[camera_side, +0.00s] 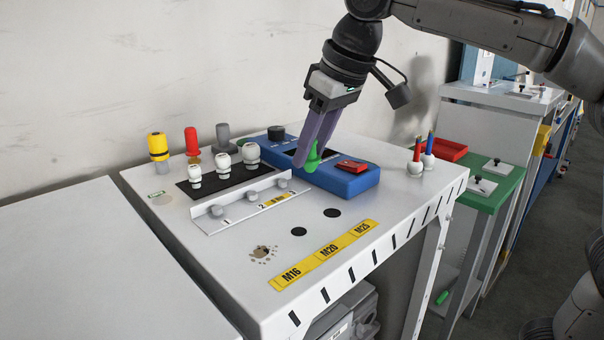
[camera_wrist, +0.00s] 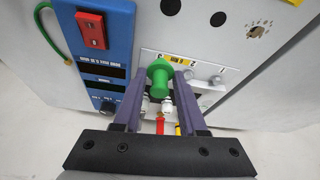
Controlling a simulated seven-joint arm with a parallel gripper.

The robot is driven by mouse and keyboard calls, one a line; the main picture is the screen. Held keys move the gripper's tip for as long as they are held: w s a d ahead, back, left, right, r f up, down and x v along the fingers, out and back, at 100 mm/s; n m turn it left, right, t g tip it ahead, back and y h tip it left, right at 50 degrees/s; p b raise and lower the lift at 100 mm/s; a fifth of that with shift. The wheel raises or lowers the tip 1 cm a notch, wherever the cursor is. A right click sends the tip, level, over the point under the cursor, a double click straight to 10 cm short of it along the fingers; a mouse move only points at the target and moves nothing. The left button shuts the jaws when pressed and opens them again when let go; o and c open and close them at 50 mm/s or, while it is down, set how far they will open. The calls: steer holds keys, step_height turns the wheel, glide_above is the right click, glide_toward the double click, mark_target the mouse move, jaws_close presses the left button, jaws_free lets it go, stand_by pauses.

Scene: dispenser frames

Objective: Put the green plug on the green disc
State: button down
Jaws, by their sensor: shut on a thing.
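The green plug (camera_side: 313,157) is between the fingers of my gripper (camera_side: 303,160), which is shut on it. In the side view it appears in front of the blue box; whether it touches the box cannot be told. In the wrist view the green plug (camera_wrist: 161,72) sticks out past the fingertips of my gripper (camera_wrist: 160,81), with its round knob end towards the top of the picture. I cannot make out a green disc in either view.
A blue box (camera_side: 345,182) with a red switch (camera_side: 352,166) stands at the back of the white bench. Yellow (camera_side: 158,146), red (camera_side: 192,141) and grey plugs (camera_side: 223,136) stand at left. A numbered metal rail (camera_side: 245,205) lies in front. Two black discs (camera_side: 332,212) mark the open front surface.

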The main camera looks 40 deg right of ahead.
mark_target(305, 168)
steer(key=x, duration=0.4)
steer(key=shift+f, duration=0.25)
steer(key=shift+a+f, duration=0.1)
steer(key=shift+f, duration=0.4)
steer(key=shift+f, duration=0.1)
steer(key=shift+c, duration=2.3)
jaws_free()
steer(key=v, duration=1.1)
steer(key=shift+r, duration=0.25)
steer(key=shift+s+r, duration=0.1)
steer(key=shift+r, duration=0.3)
steer(key=shift+c, duration=0.9)
